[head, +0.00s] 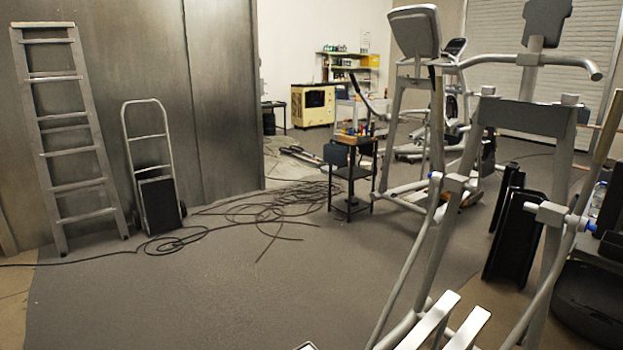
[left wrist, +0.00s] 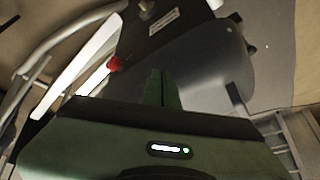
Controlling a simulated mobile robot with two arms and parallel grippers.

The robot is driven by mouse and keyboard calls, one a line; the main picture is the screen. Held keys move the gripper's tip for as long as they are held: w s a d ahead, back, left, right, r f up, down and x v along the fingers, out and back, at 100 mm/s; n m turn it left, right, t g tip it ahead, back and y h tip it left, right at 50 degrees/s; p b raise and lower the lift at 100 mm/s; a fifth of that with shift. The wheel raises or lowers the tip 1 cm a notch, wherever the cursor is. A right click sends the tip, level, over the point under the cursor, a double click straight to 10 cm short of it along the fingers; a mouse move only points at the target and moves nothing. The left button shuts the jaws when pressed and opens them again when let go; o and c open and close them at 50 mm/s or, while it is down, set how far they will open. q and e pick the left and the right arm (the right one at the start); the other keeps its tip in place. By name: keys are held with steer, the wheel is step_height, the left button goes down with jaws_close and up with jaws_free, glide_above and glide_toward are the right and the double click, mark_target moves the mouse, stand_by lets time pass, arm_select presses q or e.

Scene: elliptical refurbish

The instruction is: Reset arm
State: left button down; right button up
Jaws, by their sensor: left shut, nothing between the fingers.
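My left gripper (left wrist: 164,78) shows in the left wrist view, with its green body across the lower part. Its narrow green fingers are together in the middle, with nothing held between them. Beyond them are a dark panel with a pale label (left wrist: 164,22), a red knob (left wrist: 115,64) and light metal bars (left wrist: 92,45). The distance from the fingers to these parts is hard to judge. The head view shows neither gripper. My right gripper is in neither view.
A large elliptical machine (head: 447,200) fills the right side of the head view. A ladder (head: 68,130) and a hand truck (head: 150,165) lean at the left wall. Loose cable (head: 265,208) lies near a small tool stand (head: 350,172). The grey floor (head: 200,290) in front is clear.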

arm_select(q)
steer(key=s+f+g, duration=0.2)
steer(key=s, duration=0.3)
step_height(320, 180, down, 27)
steer(key=s+g, duration=0.1)
steer(key=s, duration=0.1)
steer(key=s+a+f+g, duration=0.1)
steer(key=s+a+f, duration=0.1)
steer(key=s+f, duration=1.3)
steer(key=shift+s+a+g, duration=0.25)
steer(key=shift+s+g, duration=0.05)
steer(key=shift+s, duration=0.4)
steer(key=c, duration=2.1)
jaws_free()
steer(key=shift+c, duration=0.2)
